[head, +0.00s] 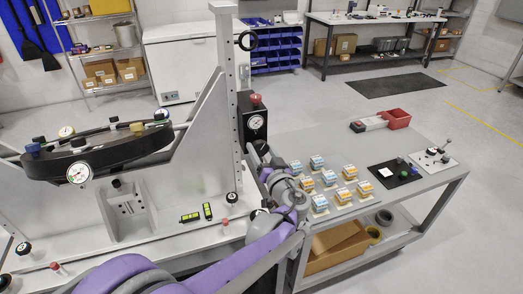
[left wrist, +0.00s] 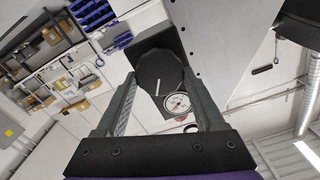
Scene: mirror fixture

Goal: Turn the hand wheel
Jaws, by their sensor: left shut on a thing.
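The hand wheel (left wrist: 158,72) looks like a dark, many-sided disc with a white line on its face, in front of a black housing in the left wrist view. My left gripper (left wrist: 160,78) has its two fingers on either side of the wheel, shut on it. In the head view, the black housing (head: 254,124) with a white dial sits on the right side of the grey fixture. My left gripper (head: 262,156) reaches up to just below it there. The wheel itself is hidden or too small to make out in the head view. My right gripper is not in view.
A white dial gauge (left wrist: 178,103) shows close to the wheel. A grey bench (head: 430,185) with several small blue-and-orange boxes stands right of the fixture. A black curved frame with gauges (head: 100,152) is on the left. The floor behind the bench is mostly clear.

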